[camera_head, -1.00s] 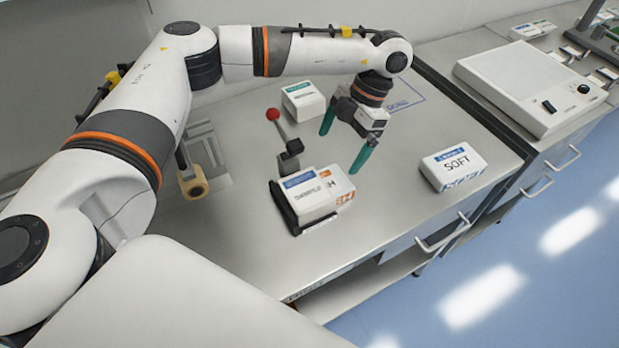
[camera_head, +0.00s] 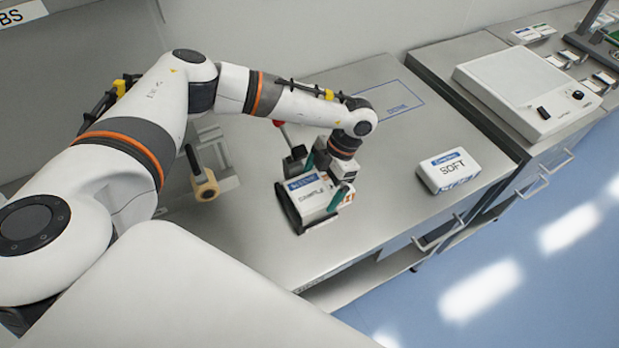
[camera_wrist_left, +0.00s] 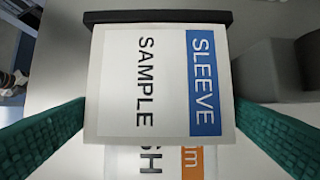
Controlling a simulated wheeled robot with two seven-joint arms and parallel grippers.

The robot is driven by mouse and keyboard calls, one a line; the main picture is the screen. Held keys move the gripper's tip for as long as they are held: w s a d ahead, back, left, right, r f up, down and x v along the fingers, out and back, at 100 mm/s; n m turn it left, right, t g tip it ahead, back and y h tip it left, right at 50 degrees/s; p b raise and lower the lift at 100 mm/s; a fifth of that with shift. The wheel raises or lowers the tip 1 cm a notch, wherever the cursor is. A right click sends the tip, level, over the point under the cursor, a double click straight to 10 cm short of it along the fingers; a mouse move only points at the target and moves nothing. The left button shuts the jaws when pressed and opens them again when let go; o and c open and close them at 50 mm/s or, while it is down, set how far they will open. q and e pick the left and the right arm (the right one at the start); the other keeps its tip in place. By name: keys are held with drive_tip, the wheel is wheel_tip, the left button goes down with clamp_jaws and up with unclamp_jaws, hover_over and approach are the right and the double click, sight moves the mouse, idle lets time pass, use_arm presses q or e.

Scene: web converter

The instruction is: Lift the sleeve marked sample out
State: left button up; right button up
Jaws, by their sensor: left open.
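The sleeve marked sample (camera_head: 308,196) is a white block with a blue label strip. It sits at a black holder (camera_head: 287,211) on the steel bench. In the left wrist view the sleeve (camera_wrist_left: 145,75) fills the middle, its top reading SLEEVE and SAMPLE. A white piece with an orange mark (camera_wrist_left: 192,160) shows beyond its lower edge, partly hidden. My left gripper (camera_head: 325,180) is open over the sleeve, with one green finger at either side. In the wrist view a small gap shows beside each finger. My right gripper is not in view.
A white box marked SOFT (camera_head: 450,171) stands to the right on the bench. A red-knobbed lever (camera_head: 279,124) stands close behind the sleeve, partly behind my arm. A tan roller (camera_head: 206,190) is to the left. A blue outlined area (camera_head: 395,99) lies clear at the back.

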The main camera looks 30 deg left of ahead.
use_arm(q)
drive_tip(key=c, duration=0.6)
drive_tip(key=shift+r, duration=0.15)
